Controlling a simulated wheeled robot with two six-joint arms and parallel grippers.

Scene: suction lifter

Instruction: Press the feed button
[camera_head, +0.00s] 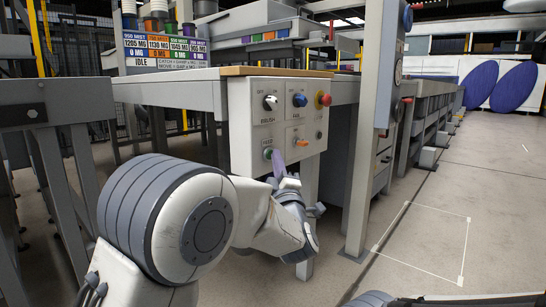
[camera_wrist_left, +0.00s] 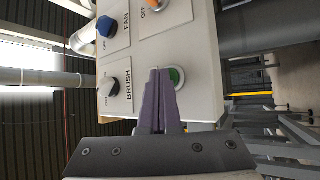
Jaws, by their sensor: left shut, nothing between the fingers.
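The light grey control panel (camera_head: 262,91) faces me under the bench top. The green feed button (camera_head: 268,153) is at the panel's lower left. It also shows in the left wrist view (camera_wrist_left: 177,76), partly covered by my fingers. My left gripper (camera_head: 277,164) is just in front of the panel's lower part, beside the green button. In the left wrist view its purple fingers (camera_wrist_left: 160,78) are together and empty, with the tips overlapping the button's edge. I cannot tell whether they touch it. My right gripper is not in view.
A grey post (camera_head: 370,130) stands to the right. Open floor (camera_head: 440,200) lies beyond it.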

